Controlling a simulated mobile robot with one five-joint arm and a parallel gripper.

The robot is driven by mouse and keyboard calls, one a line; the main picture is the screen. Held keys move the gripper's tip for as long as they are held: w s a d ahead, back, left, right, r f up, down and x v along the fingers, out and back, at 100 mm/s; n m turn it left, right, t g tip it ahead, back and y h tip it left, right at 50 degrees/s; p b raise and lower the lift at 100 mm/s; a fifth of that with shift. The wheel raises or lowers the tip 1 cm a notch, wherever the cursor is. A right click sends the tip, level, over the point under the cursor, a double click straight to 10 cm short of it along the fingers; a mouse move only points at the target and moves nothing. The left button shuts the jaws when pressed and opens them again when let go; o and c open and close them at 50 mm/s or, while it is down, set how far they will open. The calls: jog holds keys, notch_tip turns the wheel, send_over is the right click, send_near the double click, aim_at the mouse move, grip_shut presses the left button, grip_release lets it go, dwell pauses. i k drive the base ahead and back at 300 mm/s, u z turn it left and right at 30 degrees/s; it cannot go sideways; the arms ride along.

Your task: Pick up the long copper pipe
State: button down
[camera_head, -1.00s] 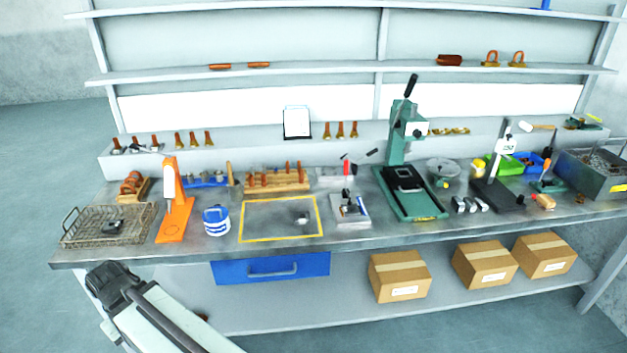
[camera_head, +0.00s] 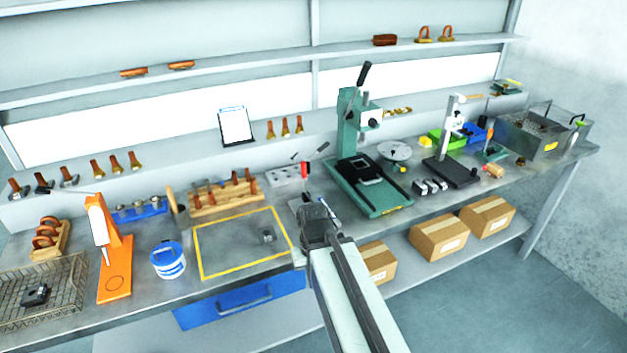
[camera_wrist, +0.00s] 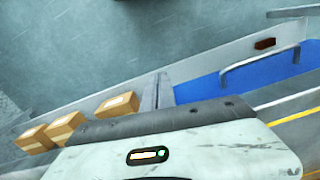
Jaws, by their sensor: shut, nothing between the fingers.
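Several copper-coloured pieces stand upright in a wooden rack (camera_head: 226,202) on the bench. Two short copper-coloured pieces lie on the upper shelf, a left one (camera_head: 134,72) and a right one (camera_head: 182,65). A darker reddish-brown piece (camera_head: 385,40) lies farther right on that shelf. I cannot tell which of these is the long copper pipe. My gripper (camera_head: 318,218) is shut and empty, at the bench's front edge, right of the yellow-outlined area and apart from the rack. Its fingers are hard to make out.
A green press (camera_head: 350,130) stands behind and right of my gripper. A white-and-blue tub (camera_head: 168,261), an orange stand (camera_head: 115,270) and a wire basket (camera_head: 60,285) are left. Cardboard boxes (camera_head: 440,232) sit below. A reddish-brown piece (camera_wrist: 265,43) shows near the blue drawer (camera_wrist: 235,75).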

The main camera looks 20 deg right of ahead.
aim_at(253, 191)
jog(key=z, duration=1)
jog(key=k, duration=1.85)
jog(key=u, duration=0.8)
jog(key=i, duration=1.55)
jog(key=z, duration=0.05)
